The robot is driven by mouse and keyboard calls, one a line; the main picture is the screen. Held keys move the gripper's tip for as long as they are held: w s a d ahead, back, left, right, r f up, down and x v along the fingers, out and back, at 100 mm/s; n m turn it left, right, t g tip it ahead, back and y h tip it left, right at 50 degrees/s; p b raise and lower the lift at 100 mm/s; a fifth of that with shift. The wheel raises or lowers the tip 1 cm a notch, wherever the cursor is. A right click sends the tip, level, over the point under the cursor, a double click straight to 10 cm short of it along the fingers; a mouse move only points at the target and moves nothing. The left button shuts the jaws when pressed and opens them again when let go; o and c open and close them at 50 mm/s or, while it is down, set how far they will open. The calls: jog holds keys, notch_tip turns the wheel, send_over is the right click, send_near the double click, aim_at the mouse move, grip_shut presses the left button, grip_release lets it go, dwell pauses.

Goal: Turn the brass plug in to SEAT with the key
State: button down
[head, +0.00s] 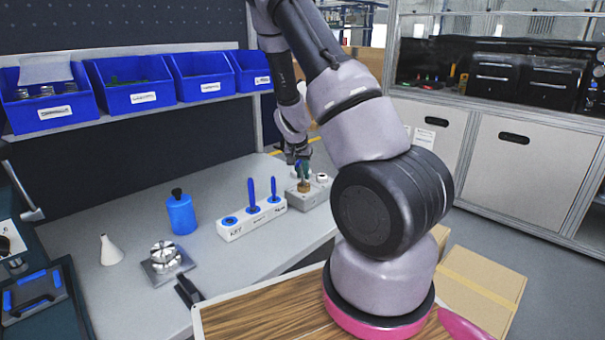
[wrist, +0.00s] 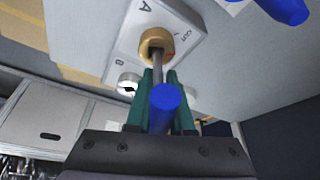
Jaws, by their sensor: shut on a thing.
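The brass plug (wrist: 146,46) sits in a light grey housing (wrist: 190,62) marked A, B and what looks like OUT. In the head view the plug (head: 304,186) is on the housing (head: 318,194) at the back right of the bench. My gripper (wrist: 158,78), with green fingers, is shut on the blue-handled key (wrist: 165,98). The grey key shaft reaches the plug's socket; how deep it sits I cannot tell. In the head view my gripper (head: 303,166) is just above the plug.
A white key block (head: 236,233) with blue keys upright stands left of the housing. A blue bottle (head: 181,214), white cone (head: 110,251) and metal fixture (head: 164,258) are further left. Blue bins (head: 130,84) line the shelf behind. A white-rimmed port (wrist: 128,83) is beside the plug.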

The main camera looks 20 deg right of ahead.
jog(key=shift+a+f+m, duration=0.1)
jog(key=shift+a+m, duration=0.15)
jog(key=shift+m, duration=0.35)
jog(key=shift+d+m+g+h, duration=0.1)
jog(key=shift+m+g+h, duration=0.25)
jog(key=shift+m, duration=0.35)
jog(key=shift+m, duration=0.4)
jog(key=shift+m+g+h, duration=0.25)
jog(key=shift+m+g, duration=0.3)
jog(key=shift+m, duration=0.45)
